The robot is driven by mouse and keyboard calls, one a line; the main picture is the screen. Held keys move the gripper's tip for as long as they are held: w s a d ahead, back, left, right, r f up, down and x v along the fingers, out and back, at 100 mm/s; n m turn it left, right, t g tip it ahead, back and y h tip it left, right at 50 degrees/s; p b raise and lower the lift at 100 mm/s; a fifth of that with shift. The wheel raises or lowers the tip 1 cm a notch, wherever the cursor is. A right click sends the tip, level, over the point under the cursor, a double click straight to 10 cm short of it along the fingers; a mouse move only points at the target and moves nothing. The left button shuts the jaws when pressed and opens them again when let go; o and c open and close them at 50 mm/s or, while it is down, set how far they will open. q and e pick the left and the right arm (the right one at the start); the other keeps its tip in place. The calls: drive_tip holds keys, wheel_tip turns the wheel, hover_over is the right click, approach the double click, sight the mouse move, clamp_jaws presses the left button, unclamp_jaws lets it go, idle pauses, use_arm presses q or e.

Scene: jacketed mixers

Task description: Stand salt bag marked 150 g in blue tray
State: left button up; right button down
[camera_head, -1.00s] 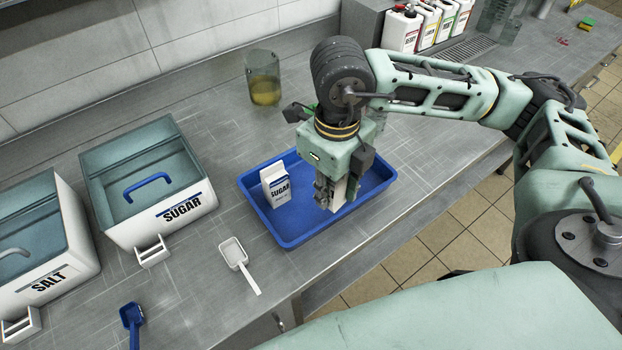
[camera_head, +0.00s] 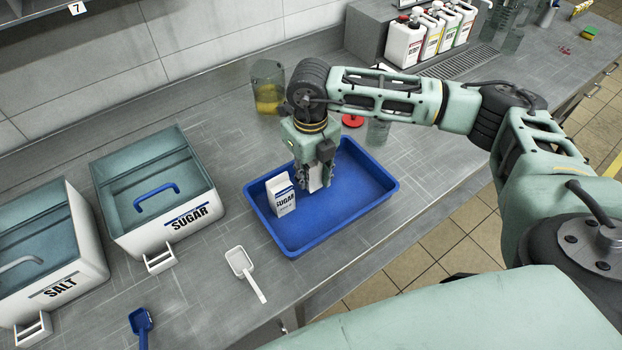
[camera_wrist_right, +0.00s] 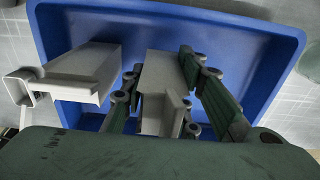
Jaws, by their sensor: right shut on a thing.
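My right gripper (camera_head: 316,180) points down over the blue tray (camera_head: 346,226) and is shut on a white bag (camera_head: 314,182). The bag is upright between the fingers. Its label does not show, so I cannot read a mark on it. In the right wrist view the held bag (camera_wrist_right: 163,75) sits between the fingers over the blue tray floor. I cannot tell whether its base touches the tray. A white bag marked SUGAR (camera_head: 283,197) stands in the tray's left part, a little left of the held bag. My left gripper is not in view.
A SUGAR bin (camera_head: 190,224) and a SALT bin (camera_head: 62,287) stand at the left. A white scoop (camera_head: 241,265) and a blue scoop (camera_head: 141,320) lie in front. A beaker of yellow liquid (camera_head: 268,92) stands behind the tray. The tray's right part is clear.

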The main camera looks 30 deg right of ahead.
sight(311, 183)
wheel_tip(311, 183, down, 2)
drive_tip(key=shift+f+p, duration=0.2)
drive_tip(key=shift+p, duration=0.15)
drive_tip(key=shift+f, duration=0.45)
drive_tip(key=shift+f, duration=0.15)
drive_tip(key=c, duration=1.4)
unclamp_jaws()
drive_tip(key=shift+o, duration=0.2)
